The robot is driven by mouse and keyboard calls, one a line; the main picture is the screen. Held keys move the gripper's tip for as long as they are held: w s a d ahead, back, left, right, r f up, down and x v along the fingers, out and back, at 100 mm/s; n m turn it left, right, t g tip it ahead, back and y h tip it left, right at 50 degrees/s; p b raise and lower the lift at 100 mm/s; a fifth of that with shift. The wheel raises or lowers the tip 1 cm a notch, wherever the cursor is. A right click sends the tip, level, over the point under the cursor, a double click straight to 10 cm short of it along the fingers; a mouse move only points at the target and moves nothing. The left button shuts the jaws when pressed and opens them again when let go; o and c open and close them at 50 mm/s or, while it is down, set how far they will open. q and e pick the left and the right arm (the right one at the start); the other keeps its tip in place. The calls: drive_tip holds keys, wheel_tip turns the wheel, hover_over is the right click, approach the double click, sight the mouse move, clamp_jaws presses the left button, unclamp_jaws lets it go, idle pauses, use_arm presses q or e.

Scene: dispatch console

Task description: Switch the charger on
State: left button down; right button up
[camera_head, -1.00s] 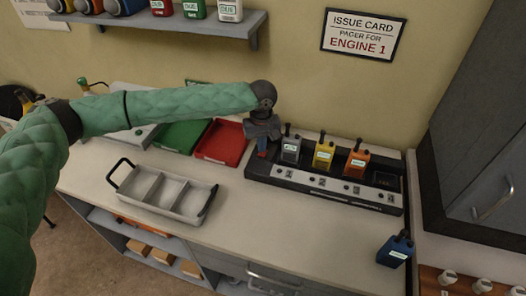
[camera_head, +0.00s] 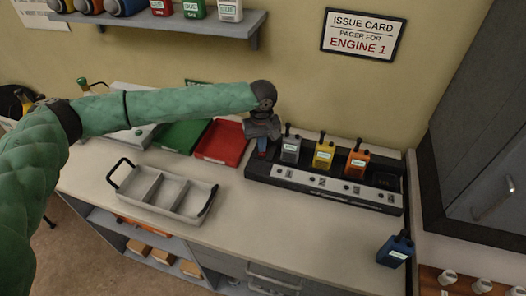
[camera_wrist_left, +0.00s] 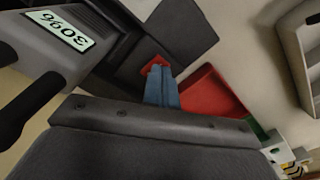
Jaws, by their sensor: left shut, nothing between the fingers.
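The charger (camera_head: 338,196) is a long black rack along the back of the counter, with a light strip of small buttons and labels on its front. Grey, yellow and orange radios stand upright in it, and its right-hand slot is empty. My left gripper (camera_head: 262,150) is over the charger's left end, fingers pointing down, shut and empty. In the left wrist view its blue fingertips (camera_wrist_left: 161,82) are at a small red switch (camera_wrist_left: 155,64) on the black housing and partly hide it. I cannot tell whether they touch it or which way it is set. My right gripper is not in view.
A blue radio (camera_head: 395,250) stands apart at the counter's front right. A grey divided tray (camera_head: 165,204) is at the front left. Red (camera_head: 222,142) and green (camera_head: 180,136) trays lie left of the charger. A sign (camera_head: 362,36) hangs above. The counter's front middle is clear.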

use_arm(q)
drive_tip(key=shift+f, duration=0.45)
idle(0.4)
